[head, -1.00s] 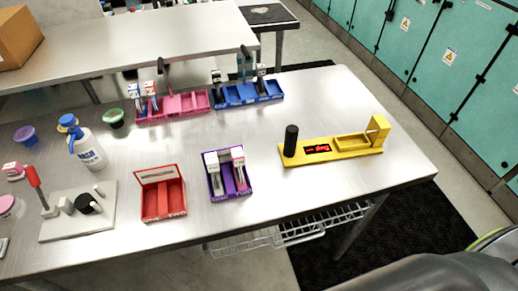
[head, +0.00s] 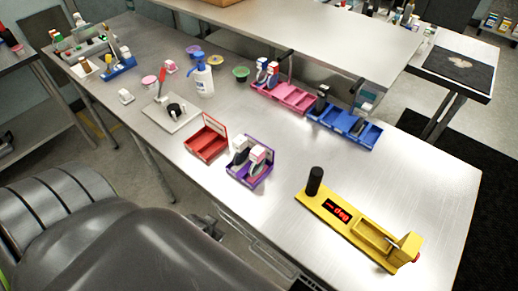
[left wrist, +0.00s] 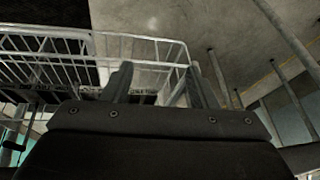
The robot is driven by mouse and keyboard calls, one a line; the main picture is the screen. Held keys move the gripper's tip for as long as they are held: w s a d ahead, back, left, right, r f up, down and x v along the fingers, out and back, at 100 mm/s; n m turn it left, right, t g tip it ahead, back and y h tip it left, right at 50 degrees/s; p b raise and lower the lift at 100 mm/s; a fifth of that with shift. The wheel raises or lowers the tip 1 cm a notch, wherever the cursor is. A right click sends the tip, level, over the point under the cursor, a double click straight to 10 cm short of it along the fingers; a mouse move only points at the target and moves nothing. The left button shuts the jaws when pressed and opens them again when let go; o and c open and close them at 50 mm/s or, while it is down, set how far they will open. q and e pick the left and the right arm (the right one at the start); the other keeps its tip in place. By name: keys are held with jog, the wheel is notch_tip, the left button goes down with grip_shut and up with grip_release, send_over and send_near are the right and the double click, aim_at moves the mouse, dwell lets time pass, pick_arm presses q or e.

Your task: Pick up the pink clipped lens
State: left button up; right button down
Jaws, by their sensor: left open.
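I cannot tell for sure which piece is the pink clipped lens. A white piece with pink (head: 257,156) stands in the purple tray (head: 246,181) beside a second dark-and-white piece. Pieces with blue and red tops stand in the pink tray (head: 292,97). My left gripper (left wrist: 163,82) shows in the left wrist view with its fingers apart and nothing between them, near a wire basket. Neither gripper shows in the head view.
A yellow fixture (head: 340,216) with a black knob sits at the right front. A red open box (head: 206,142), blue tray (head: 345,125), white bottle (head: 203,80) and grey stand (head: 171,114) are on the table (head: 420,180). A wire basket (left wrist: 80,45) hangs below.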

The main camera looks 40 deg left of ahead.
pick_arm(q)
notch_tip(320, 180, up, 14)
jog(key=w+r+t+p, duration=0.1)
jog(key=t+p, duration=0.1)
jog(key=m+t+h, duration=0.2)
jog(key=t+h, duration=0.1)
jog(key=t, duration=0.3)
send_near(253, 155)
jog(key=shift+n, duration=0.3)
jog(key=b+x, duration=0.6)
jog(key=x, duration=0.2)
jog(key=shift+d+b, duration=0.1)
jog(key=shift+b, duration=0.2)
jog(key=shift+w+f, duration=0.2)
jog(key=shift+w, duration=0.2)
jog(key=shift+w+f, duration=0.2)
jog(key=shift+w, duration=0.2)
jog(key=p+x, duration=0.1)
jog(key=x, duration=0.2)
jog(key=shift+f, duration=0.15)
jog(key=shift+w+f, duration=0.25)
jog(key=shift+w, duration=0.2)
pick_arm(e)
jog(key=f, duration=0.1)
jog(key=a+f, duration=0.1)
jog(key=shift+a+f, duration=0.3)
pick_arm(q)
jog(key=shift+c, duration=0.4)
